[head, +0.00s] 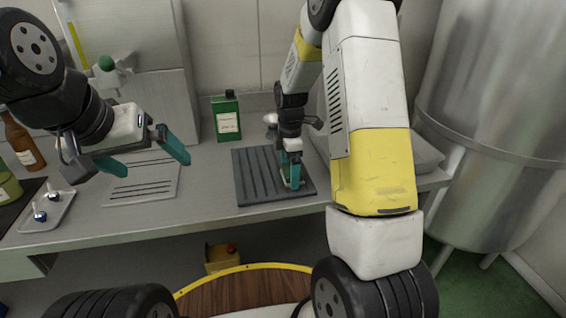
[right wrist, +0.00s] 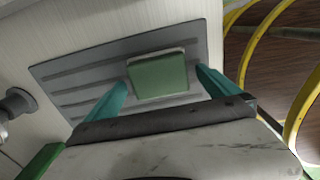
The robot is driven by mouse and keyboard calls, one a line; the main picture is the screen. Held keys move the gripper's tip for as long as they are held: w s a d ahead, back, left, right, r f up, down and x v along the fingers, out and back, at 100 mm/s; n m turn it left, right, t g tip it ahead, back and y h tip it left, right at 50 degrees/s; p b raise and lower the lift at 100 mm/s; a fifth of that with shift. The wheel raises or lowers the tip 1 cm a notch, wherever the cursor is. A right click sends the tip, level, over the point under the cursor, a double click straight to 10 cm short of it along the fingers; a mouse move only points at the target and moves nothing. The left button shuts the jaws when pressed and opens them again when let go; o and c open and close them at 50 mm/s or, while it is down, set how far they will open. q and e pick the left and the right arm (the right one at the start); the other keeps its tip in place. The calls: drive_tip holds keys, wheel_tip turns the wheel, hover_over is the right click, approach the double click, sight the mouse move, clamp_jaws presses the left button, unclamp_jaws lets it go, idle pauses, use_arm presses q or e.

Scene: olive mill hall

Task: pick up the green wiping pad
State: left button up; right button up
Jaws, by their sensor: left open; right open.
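The green wiping pad (right wrist: 159,76) lies on a dark grey ribbed mat (right wrist: 80,70) in the right wrist view. My right gripper (right wrist: 162,90) is open, with one teal finger on either side of the pad; whether they touch it I cannot tell. In the head view my right gripper (head: 291,178) points down over the right part of the mat (head: 255,175), and the pad is largely hidden behind its fingers. My left gripper (head: 148,158) is open and empty above the left part of the counter.
A green bottle (head: 227,118) with a pale label stands behind the mat. A light ribbed board (head: 145,186) and a small tray (head: 48,212) with little parts lie at left. A brown bottle (head: 24,144) stands at far left. A large steel tank (head: 490,130) is at right.

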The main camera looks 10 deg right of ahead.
drive_tip(key=shift+f, duration=0.3)
drive_tip(key=c, duration=1.4)
drive_tip(key=shift+r, duration=0.15)
drive_tip(key=shift+r, duration=0.6)
wheel_tip(320, 180, up, 2)
drive_tip(key=shift+r, duration=0.25)
drive_tip(key=s+a, duration=0.2)
drive_tip(key=a, duration=0.2)
drive_tip(key=s+a, duration=0.2)
drive_tip(key=a, duration=0.3)
drive_tip(key=s+a+r, duration=0.1)
drive_tip(key=s+a, duration=0.2)
drive_tip(key=a, duration=0.2)
drive_tip(key=shift+s+a, duration=0.1)
drive_tip(key=shift+a, duration=0.1)
